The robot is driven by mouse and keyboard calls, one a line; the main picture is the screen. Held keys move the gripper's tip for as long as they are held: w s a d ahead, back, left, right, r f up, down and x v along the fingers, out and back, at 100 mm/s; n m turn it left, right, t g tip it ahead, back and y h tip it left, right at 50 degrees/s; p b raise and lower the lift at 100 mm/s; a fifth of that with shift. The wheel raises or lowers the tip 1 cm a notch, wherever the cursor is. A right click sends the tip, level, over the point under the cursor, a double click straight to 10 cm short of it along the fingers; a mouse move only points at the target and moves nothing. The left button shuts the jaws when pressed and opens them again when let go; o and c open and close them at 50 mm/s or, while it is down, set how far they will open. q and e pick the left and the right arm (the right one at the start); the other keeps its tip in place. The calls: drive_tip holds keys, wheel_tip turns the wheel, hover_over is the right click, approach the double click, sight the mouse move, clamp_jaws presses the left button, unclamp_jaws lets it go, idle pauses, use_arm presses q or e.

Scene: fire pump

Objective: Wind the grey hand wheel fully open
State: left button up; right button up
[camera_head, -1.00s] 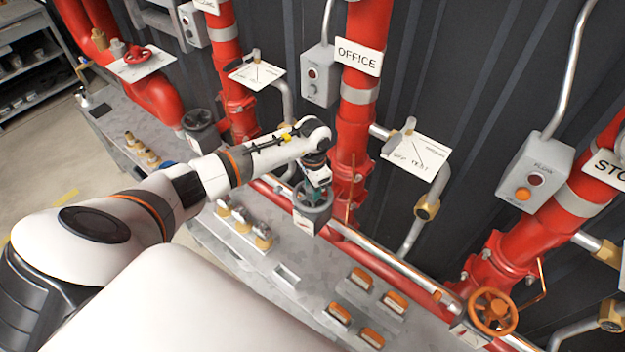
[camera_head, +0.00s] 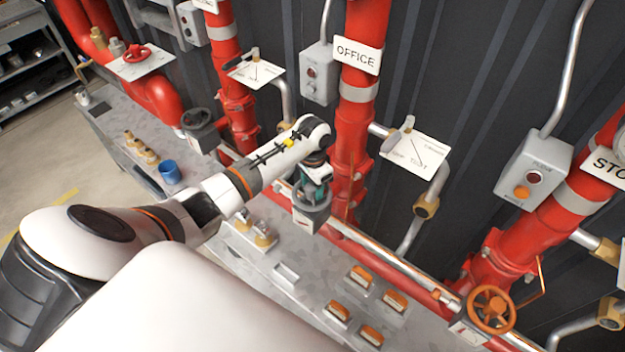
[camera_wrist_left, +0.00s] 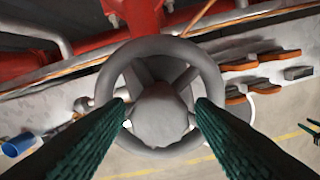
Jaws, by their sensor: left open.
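The grey hand wheel (camera_head: 309,219) is on the red pipe marked OFFICE, just above the bench, and its near side shows below my gripper. In the left wrist view the wheel's rim (camera_wrist_left: 160,45) and hub (camera_wrist_left: 160,115) face the camera. My left gripper (camera_head: 316,184) is over this wheel. In the left wrist view its green fingers (camera_wrist_left: 161,108) are spread, one on each side of the hub, overlapping the lower rim. I cannot tell whether they touch it.
A second grey wheel (camera_head: 200,125) stands to the left. An orange wheel (camera_head: 491,309) is at the right. The bench (camera_head: 280,255) carries brass fittings and orange-topped blocks. Red pipes and a valve lever plate (camera_head: 415,152) are behind.

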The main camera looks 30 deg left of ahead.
use_arm(q)
drive_tip(key=m+b, duration=0.1)
drive_tip(key=m, duration=0.3)
drive_tip(key=shift+a+f, duration=0.1)
drive_tip(key=m, duration=0.3)
drive_tip(key=shift+m, duration=0.4)
drive_tip(key=m+b, duration=0.2)
drive_tip(key=m, duration=0.2)
drive_tip(key=shift+m, duration=0.4)
drive_tip(key=m+b, duration=0.1)
drive_tip(key=m, duration=0.2)
drive_tip(key=m+b, duration=0.2)
drive_tip(key=m, duration=0.1)
drive_tip(key=shift+f, duration=0.1)
drive_tip(key=m+b, duration=0.1)
drive_tip(key=m, duration=0.2)
drive_tip(key=shift+s+m+b, duration=0.1)
drive_tip(key=shift+m+b, duration=0.25)
drive_tip(key=shift+m, duration=0.85)
drive_tip(key=shift+r, duration=0.2)
drive_tip(key=shift+c, duration=0.4)
